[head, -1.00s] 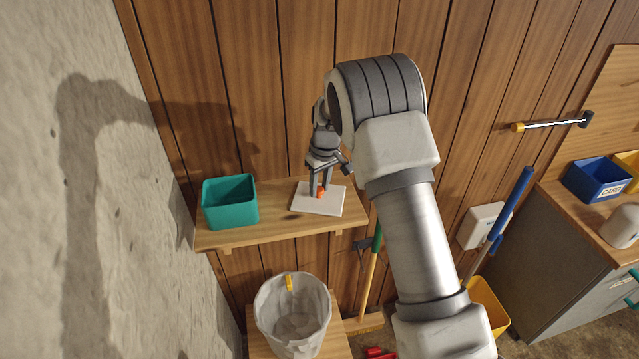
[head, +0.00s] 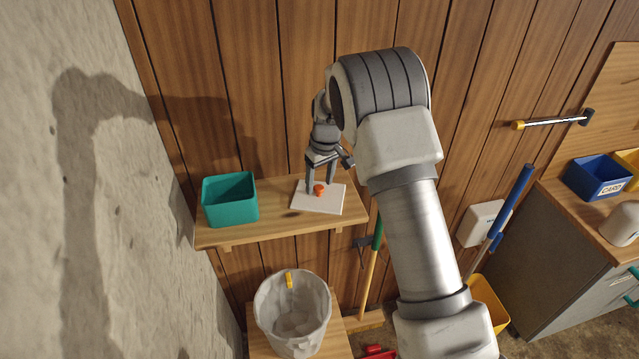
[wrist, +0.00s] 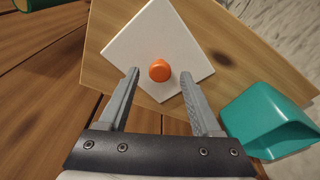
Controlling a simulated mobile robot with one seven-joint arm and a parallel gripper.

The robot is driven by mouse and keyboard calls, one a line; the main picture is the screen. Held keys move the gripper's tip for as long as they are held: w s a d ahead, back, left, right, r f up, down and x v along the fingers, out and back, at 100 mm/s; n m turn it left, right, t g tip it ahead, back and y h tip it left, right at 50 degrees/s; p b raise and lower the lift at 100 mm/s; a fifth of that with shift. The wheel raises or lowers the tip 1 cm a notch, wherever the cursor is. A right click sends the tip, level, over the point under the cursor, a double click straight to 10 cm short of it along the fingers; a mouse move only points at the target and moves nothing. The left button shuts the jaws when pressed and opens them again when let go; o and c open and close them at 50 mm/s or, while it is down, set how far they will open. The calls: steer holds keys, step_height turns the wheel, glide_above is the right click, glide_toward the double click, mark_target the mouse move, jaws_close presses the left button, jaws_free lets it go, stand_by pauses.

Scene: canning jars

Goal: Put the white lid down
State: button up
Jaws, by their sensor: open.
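The white lid (head: 318,204) is a flat square plate with an orange knob (head: 319,189) in its middle. It lies flat on the wooden wall shelf (head: 270,227), right of the teal bin. In the wrist view the lid (wrist: 140,48) and its orange knob (wrist: 160,70) show in full view ahead of the fingers. My gripper (head: 321,188) is open just above the lid; it also shows in the wrist view (wrist: 160,75). Its fingers stand apart on either side of the knob, with clear gaps, and hold nothing.
The teal bin (head: 230,200) stands on the shelf's left part; it also shows in the wrist view (wrist: 265,125). A lined waste bin (head: 292,315) stands below. A wooden wall is close behind the shelf, and a green-topped broom handle (head: 372,262) is at its right.

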mark_target(323, 199)
steer(key=s+d+r+m+t+b, duration=0.1)
steer(key=s+d+r, duration=0.25)
steer(key=r, duration=0.65)
steer(key=s+d+r+m, duration=0.15)
steer(key=s+r, duration=0.35)
steer(key=r, duration=0.5)
steer(key=s+d+r+m+t, duration=0.1)
steer(key=s+d+m, duration=0.1)
steer(key=s, duration=1.2)
steer(key=s+d+r+m+t, duration=0.1)
steer(key=s+d, duration=0.4)
steer(key=s, duration=0.9)
steer(key=shift+s+d+r+m+t+h, duration=0.2)
steer(key=shift+m+t+h, duration=0.2)
steer(key=shift+m+t, duration=0.25)
steer(key=shift+f, duration=0.15)
